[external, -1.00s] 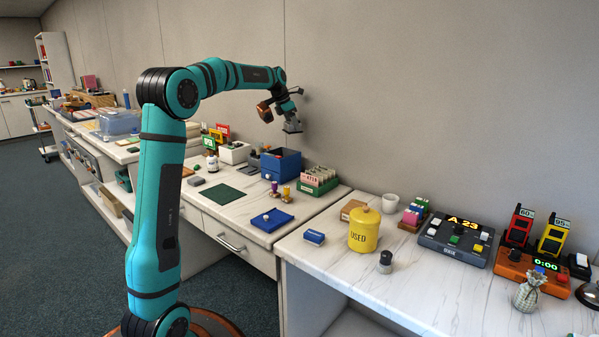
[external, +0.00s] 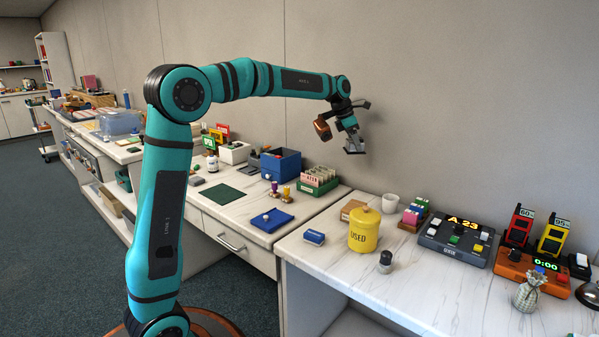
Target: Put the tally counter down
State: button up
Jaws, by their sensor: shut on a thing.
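My gripper (external: 353,141) is high in the air in front of the wall, above the back of the right-hand counter. It is shut on a small grey thing (external: 355,151), which I take to be the tally counter. The thing is too small and too covered by the fingers to make out its dial or button. It hangs clear of every surface.
A blue box (external: 281,164) and green mat (external: 220,193) are left. The counter's front middle is bare.

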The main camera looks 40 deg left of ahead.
jog(key=s+d+f+m, duration=0.1)
jog(key=s+d, duration=0.2)
jog(key=d, duration=0.5)
jog(key=s+d+f+m, duration=0.1)
jog(key=s+d, duration=0.1)
jog(key=d, duration=0.6)
jog(key=s+d+f+m+g+h, duration=0.1)
jog(key=s+d+f+m+g, duration=0.2)
jog(key=s+d, duration=1.2)
jog(key=s+d+f+m, duration=0.4)
jog(key=s+d, duration=0.7)
jog(key=d, duration=0.7)
jog(key=shift+s+d+f, duration=0.1)
jog(key=shift+f, duration=4.6)
jog(key=shift+f, duration=0.15)
jog(key=o, duration=1.3)
jog(key=shift+c, duration=0.2)
